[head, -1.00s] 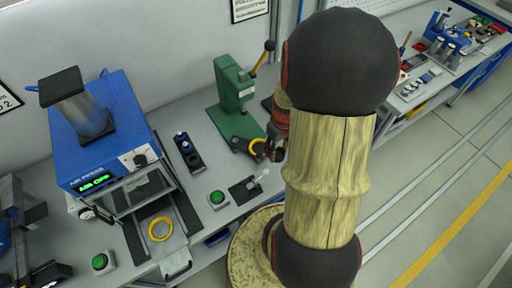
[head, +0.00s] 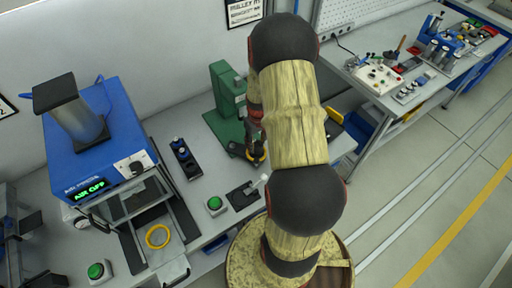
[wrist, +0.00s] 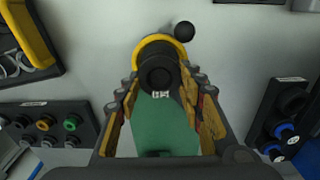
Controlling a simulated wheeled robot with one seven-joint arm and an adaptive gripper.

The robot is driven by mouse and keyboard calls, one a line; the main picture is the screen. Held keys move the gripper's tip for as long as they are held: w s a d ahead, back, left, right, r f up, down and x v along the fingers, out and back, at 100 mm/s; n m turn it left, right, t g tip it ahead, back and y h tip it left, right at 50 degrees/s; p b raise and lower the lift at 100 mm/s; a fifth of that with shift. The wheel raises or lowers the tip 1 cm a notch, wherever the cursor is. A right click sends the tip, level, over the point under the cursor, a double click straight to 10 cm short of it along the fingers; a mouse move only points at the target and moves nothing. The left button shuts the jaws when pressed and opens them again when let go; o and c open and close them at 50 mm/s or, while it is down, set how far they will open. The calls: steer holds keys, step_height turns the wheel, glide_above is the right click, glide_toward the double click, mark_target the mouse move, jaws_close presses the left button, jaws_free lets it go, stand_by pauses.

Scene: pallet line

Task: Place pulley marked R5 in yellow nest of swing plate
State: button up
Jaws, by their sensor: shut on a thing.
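My gripper (wrist: 163,112) is shut on a dark round pulley (wrist: 158,76), seen between its fingers in the wrist view. A small white mark on the pulley is too small to read surely. A yellow ring-shaped nest (wrist: 148,46) shows right behind the pulley, with a black knob (wrist: 183,31) beside it. I cannot tell whether the pulley rests in the nest or is above it. In the head view my gripper (head: 255,154) is low at the green press (head: 228,108), and my arm hides part of that spot.
A blue air press (head: 100,135) stands at left with another yellow ring (head: 157,236) on its plate. Green buttons (head: 214,204) sit on the bench. In the wrist view, racks with coloured parts stand left (wrist: 60,128) and right (wrist: 280,122).

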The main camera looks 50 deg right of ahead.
mark_target(256, 145)
steer(key=shift+w+f, duration=0.15)
steer(key=shift+f, duration=1.55)
steer(key=shift+f, duration=0.1)
steer(key=o, duration=1.3)
steer(key=shift+o, duration=0.2)
